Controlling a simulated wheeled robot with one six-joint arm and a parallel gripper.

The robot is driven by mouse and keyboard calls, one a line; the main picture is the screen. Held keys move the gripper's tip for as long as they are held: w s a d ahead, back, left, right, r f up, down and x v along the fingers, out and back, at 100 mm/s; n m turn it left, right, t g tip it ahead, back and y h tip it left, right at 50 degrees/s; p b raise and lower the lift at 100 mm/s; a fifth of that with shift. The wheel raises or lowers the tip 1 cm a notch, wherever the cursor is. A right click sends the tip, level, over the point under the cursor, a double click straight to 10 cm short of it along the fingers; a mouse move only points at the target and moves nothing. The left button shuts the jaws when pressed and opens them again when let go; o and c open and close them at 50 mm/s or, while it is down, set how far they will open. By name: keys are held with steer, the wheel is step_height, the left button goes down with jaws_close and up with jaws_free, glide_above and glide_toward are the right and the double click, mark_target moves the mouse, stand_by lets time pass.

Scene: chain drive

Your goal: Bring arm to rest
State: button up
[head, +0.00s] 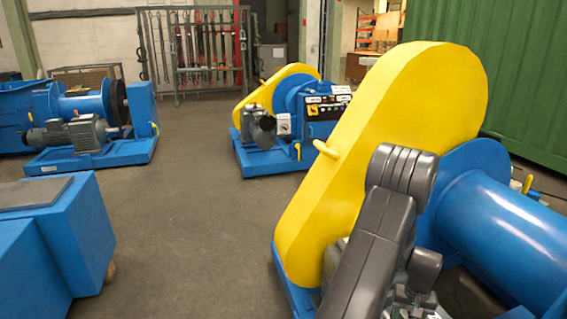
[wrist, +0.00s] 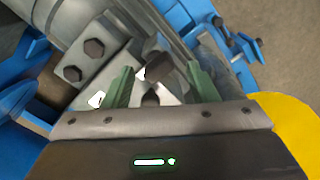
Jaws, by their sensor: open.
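My arm (head: 375,240) rises dark grey at the lower right of the head view, in front of a yellow chain guard (head: 400,110) and beside a blue drum (head: 505,220). My gripper does not show clearly there. In the wrist view my gripper (wrist: 160,75) has two green fingers set apart, with nothing held between them. Beyond the fingers are grey metal parts with dark bolt heads (wrist: 95,48). Whether the fingers touch these parts I cannot tell. A yellow surface (wrist: 293,125) shows at the right edge of the wrist view.
A second blue winch with a yellow guard (head: 285,78) stands behind. Another blue machine with a grey motor (head: 75,135) stands at the left, and a blue block (head: 75,225) at the lower left. The grey floor (head: 185,215) between them is clear. A green container (head: 500,70) stands at the right.

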steer(key=m+p, duration=0.2)
steer(key=m, duration=0.3)
steer(key=shift+w+r+m, duration=0.1)
steer(key=shift+m, duration=0.2)
steer(key=m+p, duration=0.2)
steer(key=m, duration=0.1)
steer(key=shift+d+m+p, duration=0.15)
steer(key=shift+m+p, duration=0.15)
steer(key=shift+m, duration=0.1)
steer(key=shift+m+p, duration=0.35)
steer(key=shift+m, duration=0.35)
